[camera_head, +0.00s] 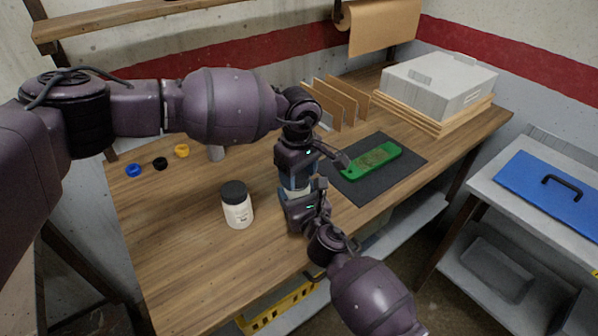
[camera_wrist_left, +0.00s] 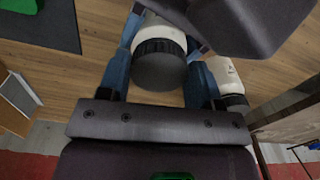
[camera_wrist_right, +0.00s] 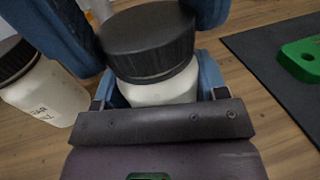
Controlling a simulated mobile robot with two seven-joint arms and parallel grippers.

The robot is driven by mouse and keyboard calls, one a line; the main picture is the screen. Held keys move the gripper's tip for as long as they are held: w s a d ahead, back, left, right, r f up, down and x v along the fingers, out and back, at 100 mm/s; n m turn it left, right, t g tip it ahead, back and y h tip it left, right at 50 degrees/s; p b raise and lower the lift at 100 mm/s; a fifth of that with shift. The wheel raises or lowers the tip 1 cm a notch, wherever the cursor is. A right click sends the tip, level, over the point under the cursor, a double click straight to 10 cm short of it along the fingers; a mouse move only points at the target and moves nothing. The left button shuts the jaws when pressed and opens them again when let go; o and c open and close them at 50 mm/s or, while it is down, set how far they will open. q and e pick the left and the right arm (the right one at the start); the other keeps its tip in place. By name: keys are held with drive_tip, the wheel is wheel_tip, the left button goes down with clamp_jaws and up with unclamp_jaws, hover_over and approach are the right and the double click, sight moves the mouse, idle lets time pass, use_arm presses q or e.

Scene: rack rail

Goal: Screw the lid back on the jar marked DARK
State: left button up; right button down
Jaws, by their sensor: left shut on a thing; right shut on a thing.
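A white jar (camera_wrist_right: 160,92) with a black ribbed lid (camera_wrist_right: 150,40) is between my two grippers; its label is hidden. My right gripper (camera_head: 299,199) is shut on the jar's body from the near side. My left gripper (camera_head: 294,182) is above it, shut on the lid, with its blue fingers on either side in the left wrist view. The lid (camera_wrist_left: 160,68) sits on the jar's top; I cannot tell how tight it is. A second white jar (camera_head: 238,213) with a black lid stands upright to the left, its small label unreadable.
Blue (camera_head: 134,170), black (camera_head: 160,163) and yellow (camera_head: 182,150) small round items lie at the back left. A green part (camera_head: 372,160) lies on a dark mat (camera_head: 408,173) at right. Upright dividers and a grey box (camera_head: 437,82) stand behind. The front left bench is clear.

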use_arm(q)
drive_tip(key=m, duration=0.4)
drive_tip(key=shift+a, duration=0.1)
drive_tip(key=m, duration=0.4)
drive_tip(key=shift+s, duration=0.1)
drive_tip(key=m, duration=0.4)
drive_tip(key=shift+a, duration=0.15)
drive_tip(key=m, duration=0.4)
drive_tip(key=shift+a, duration=0.1)
drive_tip(key=o, duration=0.9)
drive_tip(key=shift+r, duration=2.25)
drive_tip(key=shift+f, duration=0.1)
drive_tip(key=shift+c, duration=0.5)
